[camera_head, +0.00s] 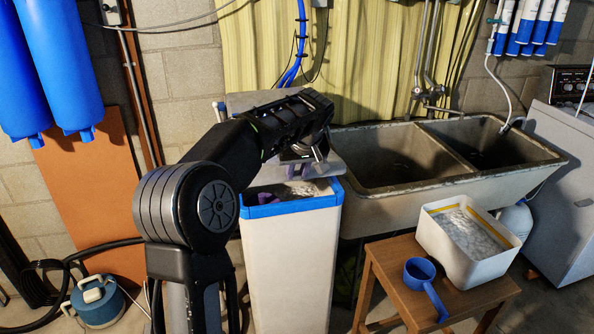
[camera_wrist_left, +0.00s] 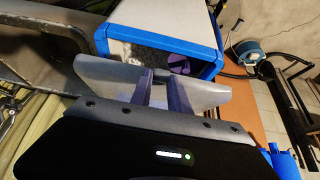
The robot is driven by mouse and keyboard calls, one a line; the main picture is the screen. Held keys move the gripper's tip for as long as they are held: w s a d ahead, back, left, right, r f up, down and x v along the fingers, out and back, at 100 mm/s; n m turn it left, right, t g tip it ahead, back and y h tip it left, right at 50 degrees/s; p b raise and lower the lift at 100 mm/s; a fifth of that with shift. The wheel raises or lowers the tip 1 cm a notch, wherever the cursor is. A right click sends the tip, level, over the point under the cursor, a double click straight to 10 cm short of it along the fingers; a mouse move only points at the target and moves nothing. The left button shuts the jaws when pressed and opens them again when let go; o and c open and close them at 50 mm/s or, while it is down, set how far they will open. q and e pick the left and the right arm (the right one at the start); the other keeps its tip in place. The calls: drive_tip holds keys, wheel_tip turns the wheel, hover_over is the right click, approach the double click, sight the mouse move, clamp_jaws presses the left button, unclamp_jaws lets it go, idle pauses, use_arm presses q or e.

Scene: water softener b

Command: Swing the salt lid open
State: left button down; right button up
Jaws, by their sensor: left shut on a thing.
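The water softener cabinet (camera_head: 290,245) is a tall pale box with a blue rim (camera_head: 292,207) around its top opening. Its salt lid (camera_head: 326,168) is a light grey panel, raised and tilted at the back of the opening. White salt shows inside in the head view. In the left wrist view the lid (camera_wrist_left: 213,95) lies across the fingers of my left gripper (camera_wrist_left: 165,90), which is shut on it. In the head view my left gripper (camera_head: 312,158) is above the opening, and my forearm hides part of the lid. My right gripper is not in view.
A double stone sink (camera_head: 390,190) stands close on the right of the cabinet. A wooden stool (camera_head: 395,280) holds a white tub (camera_head: 470,262) of salt and a blue scoop (camera_head: 424,280). A blue-and-white canister (camera_head: 97,300) and black hose lie on the floor at left.

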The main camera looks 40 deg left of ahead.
use_arm(q)
drive_tip(key=r+p, duration=0.2)
drive_tip(key=r, duration=0.1)
drive_tip(key=shift+w+a+r, duration=0.1)
drive_tip(key=shift+w+a, duration=0.1)
drive_tip(key=r+p, duration=0.1)
drive_tip(key=a+r+p, duration=0.1)
drive_tip(key=r+p, duration=0.1)
drive_tip(key=w+r+p, duration=0.1)
drive_tip(key=r+p, duration=0.1)
drive_tip(key=shift+a, duration=0.15)
drive_tip(key=w+a+r+p, duration=0.2)
drive_tip(key=a+r+p, duration=0.1)
drive_tip(key=r+p, duration=0.2)
drive_tip(key=shift+w+a+r, duration=0.35)
drive_tip(key=shift+a+r, duration=0.05)
drive_tip(key=shift+r, duration=0.8)
